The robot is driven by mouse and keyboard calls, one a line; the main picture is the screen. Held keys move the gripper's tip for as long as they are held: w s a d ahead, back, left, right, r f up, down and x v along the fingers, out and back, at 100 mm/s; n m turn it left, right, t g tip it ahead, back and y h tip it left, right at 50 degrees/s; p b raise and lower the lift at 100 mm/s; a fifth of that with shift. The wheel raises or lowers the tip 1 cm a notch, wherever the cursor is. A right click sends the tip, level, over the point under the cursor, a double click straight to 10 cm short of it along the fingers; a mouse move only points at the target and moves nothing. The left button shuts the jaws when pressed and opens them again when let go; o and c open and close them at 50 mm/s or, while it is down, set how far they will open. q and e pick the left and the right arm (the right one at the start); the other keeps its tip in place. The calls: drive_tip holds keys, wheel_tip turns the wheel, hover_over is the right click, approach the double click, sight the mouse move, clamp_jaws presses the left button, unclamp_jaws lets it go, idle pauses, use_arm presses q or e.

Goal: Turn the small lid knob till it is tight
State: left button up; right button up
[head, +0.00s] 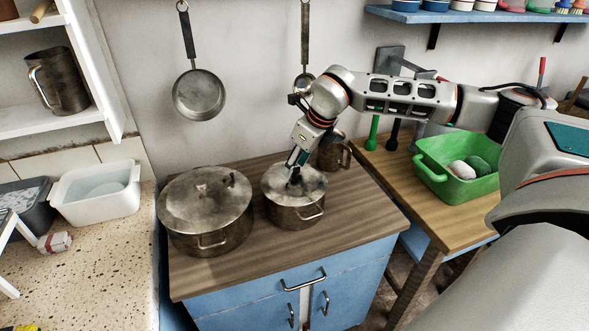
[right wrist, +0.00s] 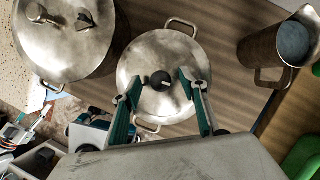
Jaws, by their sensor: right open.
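The small lid knob (right wrist: 161,81) is a dark round knob with a pale mark, at the centre of the smaller pot's lid (right wrist: 140,62). The smaller pot (head: 296,214) stands on the wooden cabinet top, with its metal lid (head: 312,181) on it. My right gripper (head: 294,178) points down over this lid. In the right wrist view, its green-edged fingers (right wrist: 157,88) are spread, with the knob between them and clear space on both sides. In the head view the gripper hides most of the knob.
A larger lidded pot (head: 205,210) stands close to the left of the smaller pot. A metal jug (head: 333,154) stands just behind. A pan (head: 199,95) hangs on the wall. A green basin (head: 455,172) sits on the right table. The cabinet top's front right is clear.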

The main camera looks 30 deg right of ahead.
drive_tip(key=n+g+y+p, duration=0.1)
drive_tip(key=n+p, duration=0.2)
drive_tip(key=n, duration=0.1)
drive_tip(key=shift+r+n+p, duration=0.15)
drive_tip(key=shift+n+p, duration=0.15)
drive_tip(key=shift+p, duration=0.05)
drive_tip(key=shift+n+y, duration=0.3)
drive_tip(key=shift+y, duration=0.1)
drive_tip(key=shift+f, duration=0.2)
drive_tip(key=c, duration=0.9)
drive_tip(key=shift+o, duration=0.2)
